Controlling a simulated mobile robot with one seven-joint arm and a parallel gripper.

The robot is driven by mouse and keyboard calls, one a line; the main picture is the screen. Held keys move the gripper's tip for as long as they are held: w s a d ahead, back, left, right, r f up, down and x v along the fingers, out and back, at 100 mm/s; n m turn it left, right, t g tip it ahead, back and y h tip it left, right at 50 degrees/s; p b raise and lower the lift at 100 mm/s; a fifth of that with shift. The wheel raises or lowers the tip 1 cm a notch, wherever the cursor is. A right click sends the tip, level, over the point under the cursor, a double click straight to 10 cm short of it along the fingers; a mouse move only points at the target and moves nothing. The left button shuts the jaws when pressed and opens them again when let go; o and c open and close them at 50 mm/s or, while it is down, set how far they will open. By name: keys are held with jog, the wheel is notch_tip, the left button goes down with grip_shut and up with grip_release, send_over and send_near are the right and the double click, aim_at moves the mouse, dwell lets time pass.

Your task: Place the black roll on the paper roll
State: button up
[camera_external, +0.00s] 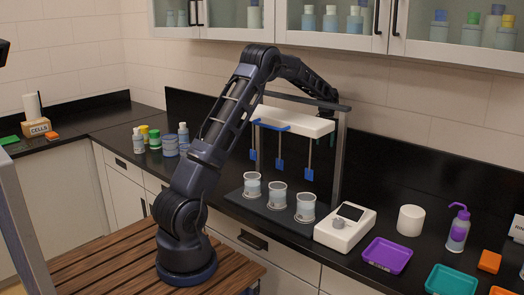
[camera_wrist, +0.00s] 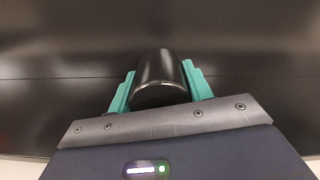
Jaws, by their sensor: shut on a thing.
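The black roll (camera_wrist: 160,72) is a glossy dark cylinder in the wrist view. My gripper (camera_wrist: 158,80) is shut on it, with one teal finger on each side. In the external view my arm reaches over behind the white stirrer stand, and the gripper and roll are mostly hidden there. A short white cylinder (camera_external: 410,220), which looks like the paper roll, stands upright on the black counter to the right of the white scale. My gripper is to the left of it and higher, well apart from it.
The stirrer stand (camera_external: 292,122) with blue paddles rises over several beakers (camera_external: 278,194). The white scale (camera_external: 345,228), a purple tray (camera_external: 387,255), a teal tray (camera_external: 451,281) and a wash bottle (camera_external: 458,230) surround the white cylinder. Wall cabinets (camera_external: 455,55) hang above.

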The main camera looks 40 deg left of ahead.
jog(key=s+d+r, duration=0.1)
jog(key=d+r, duration=0.2)
jog(key=d, duration=1.3)
notch_tip(320, 180, up, 13)
jog(key=n, duration=0.3)
send_over(413, 210)
notch_tip(413, 210, down, 19)
jog(key=shift+s+f, duration=0.1)
jog(key=shift+s, duration=0.05)
jog(key=shift+f, duration=0.1)
jog(key=o, duration=1)
